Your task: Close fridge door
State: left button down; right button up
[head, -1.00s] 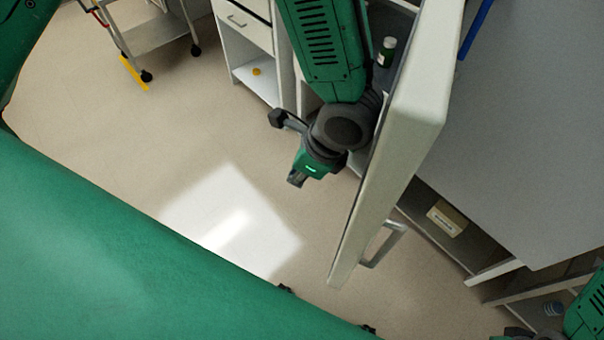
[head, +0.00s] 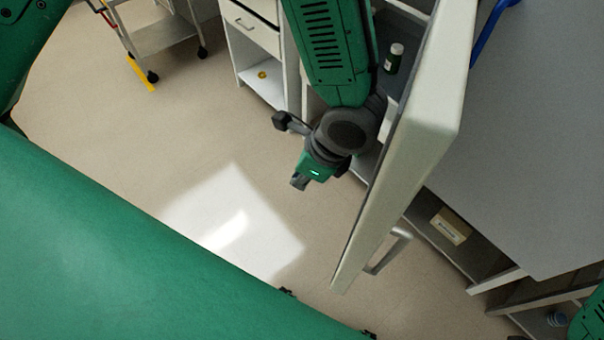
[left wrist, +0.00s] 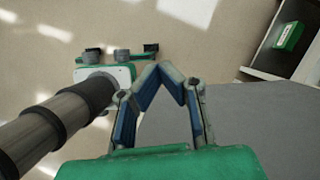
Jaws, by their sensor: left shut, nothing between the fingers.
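The fridge door (head: 412,150) stands open in the head view, seen nearly edge-on as a thick pale slab. Its metal handle (head: 391,251) is on the right-hand face, near the lower end. My left gripper (head: 299,183) hangs on the left side of the door, beside its inner face, with shut, empty fingers. The fingers also show in the left wrist view (left wrist: 165,72), meeting in a point in front of a plain grey surface. I cannot tell whether my left arm touches the door. My right gripper is out of view; only part of that green arm shows at bottom right.
A white drawer cabinet (head: 252,30) and a wheeled cart (head: 165,38) are at the back. A labelled box (head: 450,227) sits on a shelf at right. The floor (head: 130,130) left of the door is clear.

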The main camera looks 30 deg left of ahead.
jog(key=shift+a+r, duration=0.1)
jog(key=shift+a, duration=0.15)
